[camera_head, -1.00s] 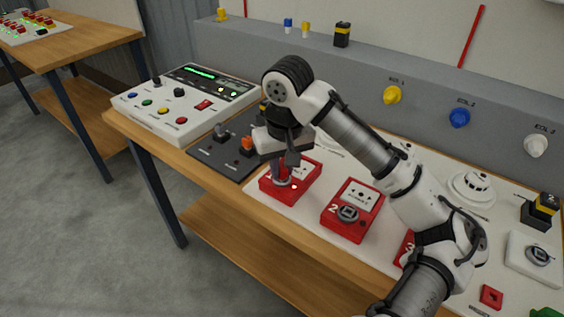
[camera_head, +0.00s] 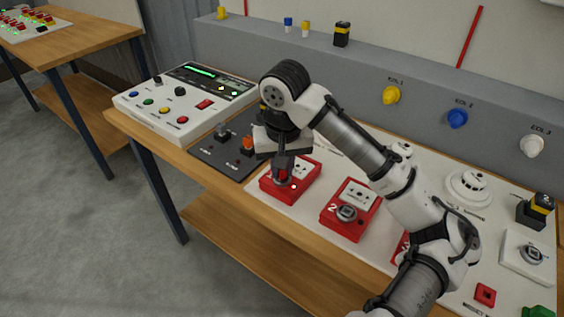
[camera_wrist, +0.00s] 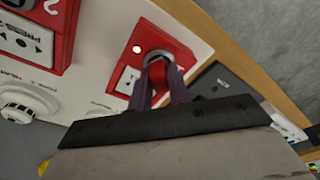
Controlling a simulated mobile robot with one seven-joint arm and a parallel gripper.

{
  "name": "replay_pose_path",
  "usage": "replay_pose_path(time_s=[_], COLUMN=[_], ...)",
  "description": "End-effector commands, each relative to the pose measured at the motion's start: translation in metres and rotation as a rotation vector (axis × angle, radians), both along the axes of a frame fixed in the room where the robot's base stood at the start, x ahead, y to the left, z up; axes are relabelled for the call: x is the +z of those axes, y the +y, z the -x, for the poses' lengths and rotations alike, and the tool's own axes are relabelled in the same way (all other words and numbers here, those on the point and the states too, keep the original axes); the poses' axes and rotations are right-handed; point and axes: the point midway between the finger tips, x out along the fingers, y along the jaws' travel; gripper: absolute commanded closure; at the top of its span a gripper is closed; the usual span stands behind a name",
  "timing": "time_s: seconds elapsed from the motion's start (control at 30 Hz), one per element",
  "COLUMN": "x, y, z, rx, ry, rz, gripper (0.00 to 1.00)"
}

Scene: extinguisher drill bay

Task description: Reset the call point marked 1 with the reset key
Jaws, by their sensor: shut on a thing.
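The call point marked 1 is a red box (camera_head: 306,178) on the white board, with a small light lit on its face. In the wrist view my gripper (camera_wrist: 158,85) is shut on a small red piece, apparently the reset key (camera_wrist: 157,72). The key's far end meets the round lock area of the call point (camera_wrist: 180,52); how deep it sits is hidden.
The call point marked 2 (camera_head: 335,222) is close on the right, with a third red box partly behind my arm. A dark panel with switches (camera_head: 205,152) and a white control panel (camera_head: 165,118) are on the left. A smoke detector (camera_head: 468,188) is on the right.

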Motion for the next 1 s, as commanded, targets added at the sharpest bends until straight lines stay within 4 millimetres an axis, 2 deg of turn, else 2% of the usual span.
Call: replay_pose_path(time_s=[0.57,1.0], x=[0.0003,0.0015], y=[0.0,0.0], z=[0.0001,0.0003], rx=[-0.05,-0.161], ry=[0.0,0.0], rz=[0.0,0.0], gripper=[1.0,1.0])
